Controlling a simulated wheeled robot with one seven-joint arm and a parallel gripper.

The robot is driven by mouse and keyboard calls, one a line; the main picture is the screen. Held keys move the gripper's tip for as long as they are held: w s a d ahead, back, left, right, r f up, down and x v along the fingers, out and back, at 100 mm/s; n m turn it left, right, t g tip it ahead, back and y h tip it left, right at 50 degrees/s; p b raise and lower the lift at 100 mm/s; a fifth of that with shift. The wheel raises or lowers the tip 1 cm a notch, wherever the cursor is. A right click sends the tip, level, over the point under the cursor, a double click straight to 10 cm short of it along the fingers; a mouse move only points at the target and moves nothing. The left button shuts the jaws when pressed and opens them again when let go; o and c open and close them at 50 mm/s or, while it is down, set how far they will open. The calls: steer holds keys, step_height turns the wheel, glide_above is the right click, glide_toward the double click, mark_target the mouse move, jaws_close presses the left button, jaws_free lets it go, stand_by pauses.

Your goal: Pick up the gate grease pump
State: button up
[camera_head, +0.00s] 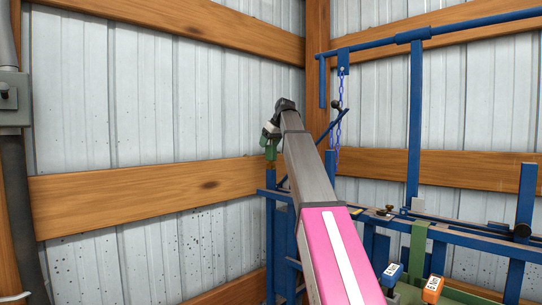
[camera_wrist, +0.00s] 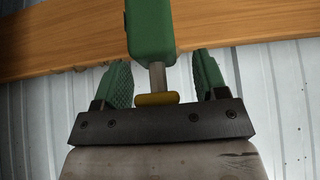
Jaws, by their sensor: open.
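A green body (camera_wrist: 150,32) with a short metal rod and a yellowish end piece shows in the wrist view; it may be the grease pump, but I cannot be sure. My gripper (camera_wrist: 161,64) is open, with one green textured finger on each side of the rod. Gaps show between the rod and both fingers. The yellowish end sits close to the dark palm plate; I cannot tell whether it touches. In the head view my gripper (camera_head: 270,138) is small, beyond the end of my arm, and its fingers are hard to make out.
A blue metal frame (camera_head: 415,125) with a hanging blue chain (camera_head: 339,120) stands at the right. Blue (camera_head: 392,273) and orange (camera_head: 432,289) labelled pieces are low on it. Wooden beams (camera_head: 150,200) cross the corrugated wall behind. A grey box with a pipe is at far left.

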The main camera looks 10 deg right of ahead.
steer(key=shift+c, duration=0.3)
jaws_close()
steer(key=shift+r, duration=0.1)
steer(key=shift+r, duration=0.45)
step_height(320, 180, up, 4)
steer(key=shift+a+f, duration=0.15)
steer(key=shift+f, duration=0.05)
steer(key=s+a+r, duration=0.5)
steer(key=a+r, duration=0.1)
steer(key=a, duration=0.4)
steer(key=shift+s+r, duration=0.15)
steer(key=shift+r, duration=0.05)
